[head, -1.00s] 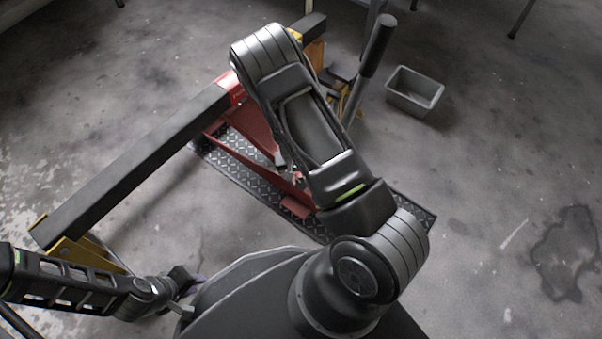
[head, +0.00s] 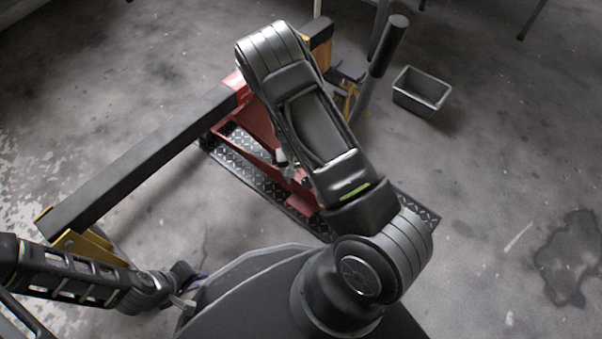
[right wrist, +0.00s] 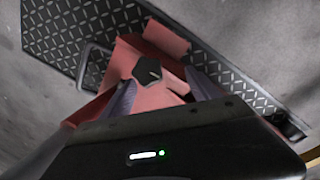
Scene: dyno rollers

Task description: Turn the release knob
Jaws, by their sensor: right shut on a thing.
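The release knob (right wrist: 148,73) is a dark, faceted knob with a light mark, on the red body of the jack (right wrist: 170,75). In the right wrist view, my right gripper (right wrist: 158,79) has its two fingers on either side of the knob and is shut on it. In the head view, my right arm covers the knob and most of that gripper. The red jack (head: 247,140) shows beside the arm. My left gripper (head: 187,284) is at the lower left, away from the jack; its finger gap is unclear.
The jack stands on a dark diamond-plate mat (head: 260,183). A long dark beam (head: 140,160) with yellow supports runs to its left. A black-gripped lever (head: 388,45) rises behind my arm. A grey bin (head: 421,92) stands at the right; the floor right of it is clear.

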